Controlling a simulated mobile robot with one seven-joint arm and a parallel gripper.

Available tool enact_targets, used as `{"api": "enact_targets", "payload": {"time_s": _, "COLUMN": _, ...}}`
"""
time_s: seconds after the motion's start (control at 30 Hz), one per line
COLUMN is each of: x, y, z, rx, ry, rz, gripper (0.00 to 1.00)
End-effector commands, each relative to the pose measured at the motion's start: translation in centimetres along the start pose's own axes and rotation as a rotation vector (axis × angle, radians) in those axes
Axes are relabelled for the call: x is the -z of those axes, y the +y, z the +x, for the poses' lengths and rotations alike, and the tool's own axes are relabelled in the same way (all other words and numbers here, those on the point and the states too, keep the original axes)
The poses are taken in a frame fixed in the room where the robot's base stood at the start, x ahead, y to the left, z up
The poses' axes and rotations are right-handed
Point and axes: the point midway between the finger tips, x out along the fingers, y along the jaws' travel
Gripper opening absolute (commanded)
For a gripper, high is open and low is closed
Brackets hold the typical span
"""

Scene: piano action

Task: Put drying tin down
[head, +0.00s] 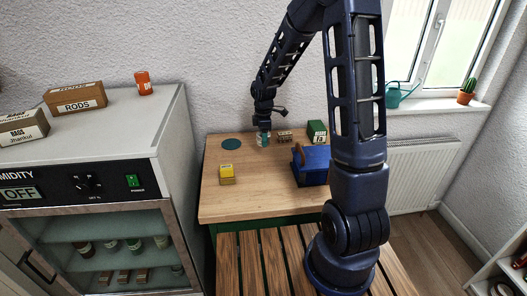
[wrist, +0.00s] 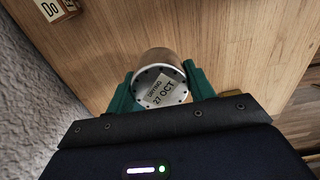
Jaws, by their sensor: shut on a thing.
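The drying tin (wrist: 158,72) is a round silver tin with a dotted lid and a label reading "27 OCT". In the wrist view it sits between the two green fingers of my gripper (wrist: 162,86), which is shut on it. In the head view my gripper (head: 263,128) is over the back of the wooden table (head: 250,199), with the tin (head: 263,141) low in its fingers. I cannot tell whether the tin touches the tabletop. A dark teal round mat (head: 232,144) lies bare just left of the tin.
Right of the tin are small lettered blocks (head: 285,136) and a green box (head: 317,132). A blue box (head: 311,167) with a handle and a yellow block (head: 227,174) stand nearer the front. The left front of the table is clear. A humidity cabinet (head: 100,190) stands left.

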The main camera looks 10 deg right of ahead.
Motion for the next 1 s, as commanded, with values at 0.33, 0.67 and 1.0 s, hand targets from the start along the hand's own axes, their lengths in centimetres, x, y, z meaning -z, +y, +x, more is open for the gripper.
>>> {"api": "enact_targets", "payload": {"time_s": 0.33, "x": 0.0, "y": 0.0, "z": 3.5, "rx": 0.001, "ry": -0.001, "rz": 0.000, "gripper": 0.29}}
{"api": "enact_targets", "payload": {"time_s": 0.67, "x": 0.0, "y": -0.1, "z": 7.0, "rx": 0.002, "ry": -0.001, "rz": -0.001, "gripper": 0.29}}
{"api": "enact_targets", "payload": {"time_s": 1.0, "x": 0.0, "y": 0.0, "z": 7.2, "rx": 0.000, "ry": 0.000, "rz": 0.000, "gripper": 0.29}}
